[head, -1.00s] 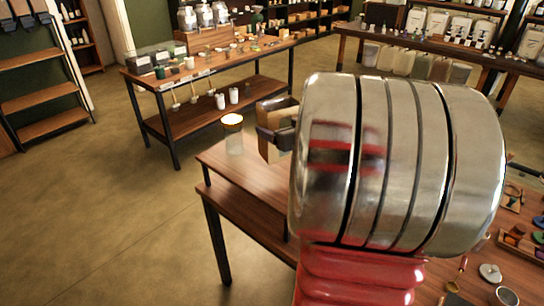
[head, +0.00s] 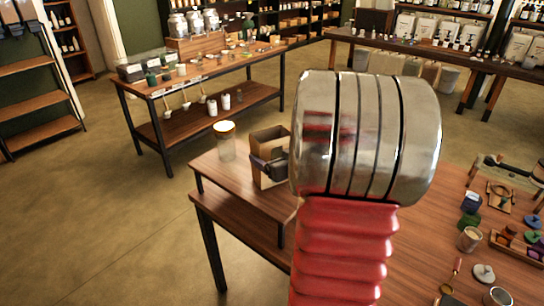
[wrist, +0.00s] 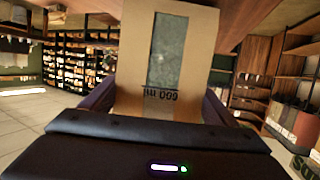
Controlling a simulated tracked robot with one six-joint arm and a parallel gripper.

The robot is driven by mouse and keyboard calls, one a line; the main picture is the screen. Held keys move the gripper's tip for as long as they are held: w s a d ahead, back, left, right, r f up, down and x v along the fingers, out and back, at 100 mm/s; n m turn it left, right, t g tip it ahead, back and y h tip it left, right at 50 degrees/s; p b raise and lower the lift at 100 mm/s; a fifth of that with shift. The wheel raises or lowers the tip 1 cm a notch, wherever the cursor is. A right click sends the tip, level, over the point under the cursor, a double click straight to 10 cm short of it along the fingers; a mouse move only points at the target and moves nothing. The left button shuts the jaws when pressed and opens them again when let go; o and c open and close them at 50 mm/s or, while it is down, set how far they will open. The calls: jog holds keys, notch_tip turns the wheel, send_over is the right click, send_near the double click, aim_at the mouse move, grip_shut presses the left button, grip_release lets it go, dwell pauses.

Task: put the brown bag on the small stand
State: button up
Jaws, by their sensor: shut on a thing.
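The brown bag (head: 270,144) is held upright at the small wooden stand (head: 223,178) on the left end of the table in the head view. Its base looks at or just above the stand's top; I cannot tell if it touches. My gripper (head: 270,166) is shut around the bag's sides. In the wrist view the bag (wrist: 134,60) fills the upper middle between the dark jaws (wrist: 160,105), showing a clear window and upside-down print. My arm hides the right part of the stand in the head view.
A glass jar with a glowing top (head: 226,145) stands on the stand, just left of the bag. The main table (head: 425,222) holds cups, discs and a wooden tray at the right. A two-level display table (head: 185,82) stands behind on the floor.

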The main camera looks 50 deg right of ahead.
jog(key=shift+f, duration=0.2)
jog(key=o, duration=1.5)
jog(key=shift+f, duration=0.15)
jog(key=shift+s, duration=0.1)
jog(key=shift+s+r, duration=0.25)
jog(key=v, duration=1.1)
jog(key=shift+s+a, duration=0.1)
jog(key=shift+s, duration=0.05)
